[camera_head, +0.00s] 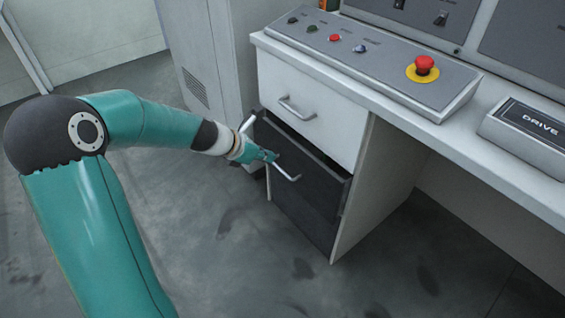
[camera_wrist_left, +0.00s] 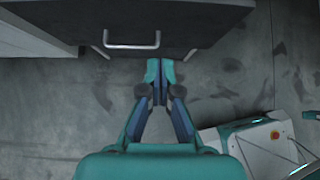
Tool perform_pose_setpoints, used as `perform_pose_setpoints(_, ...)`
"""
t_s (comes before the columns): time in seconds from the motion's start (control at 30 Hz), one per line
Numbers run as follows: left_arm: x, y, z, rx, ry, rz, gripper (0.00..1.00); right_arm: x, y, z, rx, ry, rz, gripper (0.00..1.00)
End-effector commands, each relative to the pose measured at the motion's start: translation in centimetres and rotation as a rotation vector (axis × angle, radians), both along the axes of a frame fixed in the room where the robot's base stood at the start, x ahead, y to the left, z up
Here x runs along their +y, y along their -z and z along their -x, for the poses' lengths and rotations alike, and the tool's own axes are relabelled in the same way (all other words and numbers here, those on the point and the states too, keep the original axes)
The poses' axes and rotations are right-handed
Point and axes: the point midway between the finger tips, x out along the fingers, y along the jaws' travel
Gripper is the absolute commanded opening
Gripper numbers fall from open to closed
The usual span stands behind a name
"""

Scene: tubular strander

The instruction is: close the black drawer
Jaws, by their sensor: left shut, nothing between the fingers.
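The black drawer (camera_head: 312,178) is in the desk pedestal, below a white drawer (camera_head: 312,110). It stands partly open, with its top edge and inside showing in the head view. Its bar handle (camera_head: 287,172) is on the front, and the handle also shows in the left wrist view (camera_wrist_left: 132,46). My left gripper (camera_head: 272,156) is shut and empty at the drawer front, close to the handle. In the left wrist view the closed fingers (camera_wrist_left: 160,72) point at the drawer's lower front edge, just right of the handle. I cannot tell whether they touch it.
The desk top carries a sloped button panel (camera_head: 372,62) with a red emergency button (camera_head: 424,65), and a DRIVE box (camera_head: 530,130). A grey cabinet (camera_head: 200,60) stands left of the pedestal. The floor in front is clear.

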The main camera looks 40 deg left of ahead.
Motion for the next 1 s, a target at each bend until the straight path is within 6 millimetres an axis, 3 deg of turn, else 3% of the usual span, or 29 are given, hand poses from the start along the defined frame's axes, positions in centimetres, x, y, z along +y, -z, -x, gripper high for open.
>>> perform_pose_setpoints(0.53, -1.7, 7.1, -6.6, 0.001, 0.003, 0.001, 0.0, 0.0, 3.6, 0.0, -0.001, 0.0, 0.0, 0.47)
perform_pose_setpoints(0.73, -2.3, 6.4, -9.4, 0.0, 0.002, -0.001, 0.0, 0.0, 2.3, 0.0, -0.001, -0.001, 0.0, 0.47)
perform_pose_setpoints(1.0, -2.6, 6.6, -10.5, 0.0, -0.001, 0.001, 0.0, 0.0, 2.1, 0.0, -0.001, 0.0, 0.0, 0.47)
